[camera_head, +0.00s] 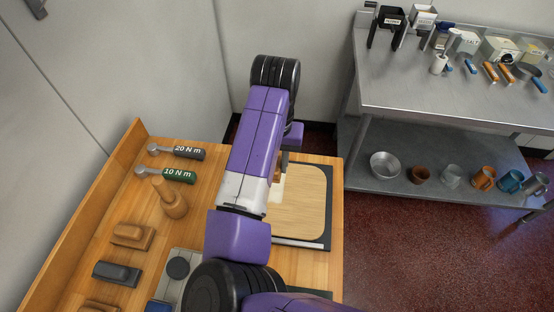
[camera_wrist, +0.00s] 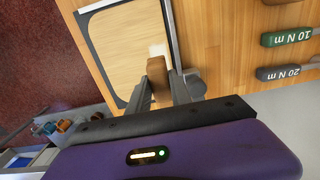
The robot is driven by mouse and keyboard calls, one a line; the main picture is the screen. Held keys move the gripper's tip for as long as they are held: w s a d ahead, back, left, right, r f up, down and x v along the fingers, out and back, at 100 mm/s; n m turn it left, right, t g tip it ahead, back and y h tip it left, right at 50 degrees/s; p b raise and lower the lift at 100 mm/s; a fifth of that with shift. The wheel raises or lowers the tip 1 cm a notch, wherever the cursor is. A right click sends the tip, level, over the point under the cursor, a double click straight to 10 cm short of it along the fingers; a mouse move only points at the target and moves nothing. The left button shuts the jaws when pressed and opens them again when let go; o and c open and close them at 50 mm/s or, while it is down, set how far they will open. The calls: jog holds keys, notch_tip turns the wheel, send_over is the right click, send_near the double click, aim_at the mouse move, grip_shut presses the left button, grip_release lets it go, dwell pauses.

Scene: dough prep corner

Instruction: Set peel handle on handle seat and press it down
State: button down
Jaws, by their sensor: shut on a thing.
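The brown wooden peel handle (camera_wrist: 156,68) is between the two fingers of my gripper (camera_wrist: 159,82) in the wrist view, and my gripper is shut on it. The pale wooden peel board (camera_wrist: 125,42) lies in a dark-edged frame (camera_head: 328,222). A small cream patch (camera_wrist: 158,49), perhaps the handle seat, shows on the board just beyond the handle's end. In the head view the board (camera_head: 303,204) is partly behind my purple arm, which also hides most of my gripper. I cannot tell whether the handle touches the patch.
Two torque wrenches, marked 20 N m (camera_head: 182,152) and 10 N m (camera_head: 170,174), lie on the wooden bench. A wooden peg (camera_head: 172,200), brown block (camera_head: 132,235) and dark block (camera_head: 117,272) are at left. A steel table (camera_head: 430,90) with tools stands at right.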

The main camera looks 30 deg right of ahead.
jog(key=shift+f+b, duration=1.35)
jog(key=shift+f, duration=2.1)
jog(key=shift+f, duration=1.3)
jog(key=c, duration=1.1)
grip_release()
notch_tip(320, 180, up, 3)
jog(key=shift+p, duration=1.2)
jog(key=shift+r+p, duration=0.7)
jog(key=shift+r, duration=1.85)
